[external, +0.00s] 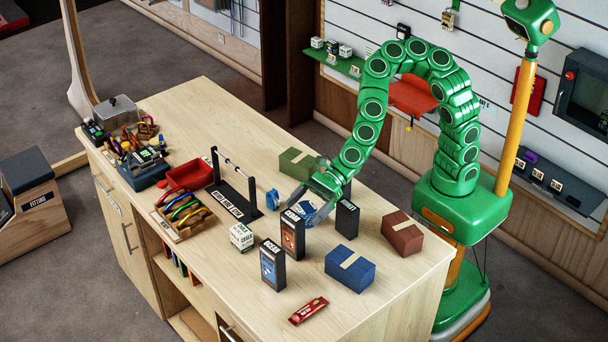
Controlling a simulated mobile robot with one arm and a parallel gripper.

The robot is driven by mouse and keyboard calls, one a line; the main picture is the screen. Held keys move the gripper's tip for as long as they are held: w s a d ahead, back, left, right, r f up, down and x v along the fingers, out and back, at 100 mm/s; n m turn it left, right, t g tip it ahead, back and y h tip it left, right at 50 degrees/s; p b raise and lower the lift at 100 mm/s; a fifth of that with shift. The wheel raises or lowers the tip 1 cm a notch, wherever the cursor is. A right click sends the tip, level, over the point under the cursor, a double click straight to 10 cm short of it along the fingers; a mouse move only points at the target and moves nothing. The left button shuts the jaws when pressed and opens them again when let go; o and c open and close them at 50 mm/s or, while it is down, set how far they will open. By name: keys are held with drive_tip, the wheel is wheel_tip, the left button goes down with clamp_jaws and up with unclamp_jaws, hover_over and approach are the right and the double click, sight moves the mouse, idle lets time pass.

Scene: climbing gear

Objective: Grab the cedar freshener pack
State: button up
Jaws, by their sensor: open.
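Three upright black packs stand on the wooden counter. The one with an orange-brown front (292,236) appears to be the cedar freshener pack; its small label is hard to read. The pack with a blue front (272,266) reads "OCEAN" and stands to its lower left. A third black pack (347,217) stands to its right, its front mostly turned away. My gripper (307,204) is open, low over the counter, just behind and above the orange-brown pack. A blue and white item (312,214) shows near its fingers; whether they touch it is unclear.
A white printed cube (242,237) stands left of the packs. Blue (350,269), brown (402,233) and green (297,163) boxes surround the area. A red packet (308,311) lies at the front. A black stand (235,201) and wooden tray (183,216) are left.

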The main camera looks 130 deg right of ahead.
sight(288, 230)
drive_tip(key=shift+s+f+x, duration=0.1)
drive_tip(key=shift+f+x, duration=0.15)
drive_tip(key=shift+x, duration=0.95)
drive_tip(key=shift+s+f+x, duration=0.1)
drive_tip(key=shift+f+x, duration=0.1)
drive_tip(key=shift+x, duration=1)
drive_tip(key=shift+s+f+x, duration=0.1)
drive_tip(key=shift+f+x, duration=0.15)
drive_tip(key=shift+x, duration=0.95)
drive_tip(key=shift+w+f, duration=0.15)
drive_tip(key=shift+w, duration=0.3)
drive_tip(key=c, duration=1)
